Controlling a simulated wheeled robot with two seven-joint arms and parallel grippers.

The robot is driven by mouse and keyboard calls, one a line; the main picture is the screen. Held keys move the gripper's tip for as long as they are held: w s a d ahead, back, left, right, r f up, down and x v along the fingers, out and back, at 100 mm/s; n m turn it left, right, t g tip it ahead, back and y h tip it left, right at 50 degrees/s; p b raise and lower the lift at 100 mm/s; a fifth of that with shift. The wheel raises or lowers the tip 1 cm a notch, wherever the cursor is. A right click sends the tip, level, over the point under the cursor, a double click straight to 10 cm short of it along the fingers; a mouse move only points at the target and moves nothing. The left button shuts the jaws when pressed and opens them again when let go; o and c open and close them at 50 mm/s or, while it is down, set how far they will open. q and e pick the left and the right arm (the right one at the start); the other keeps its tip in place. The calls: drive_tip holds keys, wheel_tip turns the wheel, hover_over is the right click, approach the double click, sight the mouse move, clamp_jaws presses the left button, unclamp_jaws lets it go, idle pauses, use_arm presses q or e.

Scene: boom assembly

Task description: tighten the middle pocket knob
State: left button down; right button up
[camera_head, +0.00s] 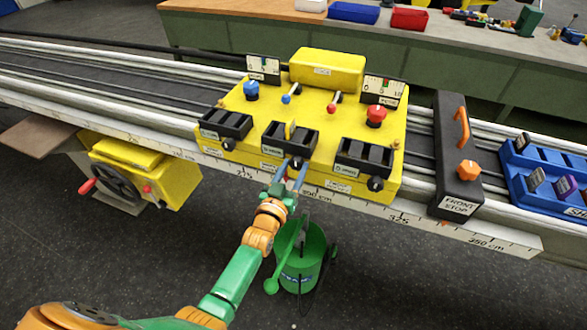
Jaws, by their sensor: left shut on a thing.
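The yellow carriage (322,116) sits on the long rail and has three black pockets on its front side. The middle pocket knob (296,163) is small and dark and sits on the front face below that pocket. My left gripper (291,172) reaches up from below with its blue fingers shut on this knob. The fingers hide part of the knob. The left pocket knob (229,144) and right pocket knob (375,184) are free. My right gripper is not in view.
A black front stop (458,160) with an orange knob (468,170) stands on the rail to the right. A blue tray (550,184) is beyond it. A green bucket (301,262) stands on the floor below, close to my left arm. A yellow handwheel box (145,168) is at left.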

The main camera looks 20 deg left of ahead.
use_arm(q)
drive_tip(key=shift+c, duration=1.5)
unclamp_jaws()
drive_tip(key=s, duration=0.7)
drive_tip(key=shift+s+a, duration=0.15)
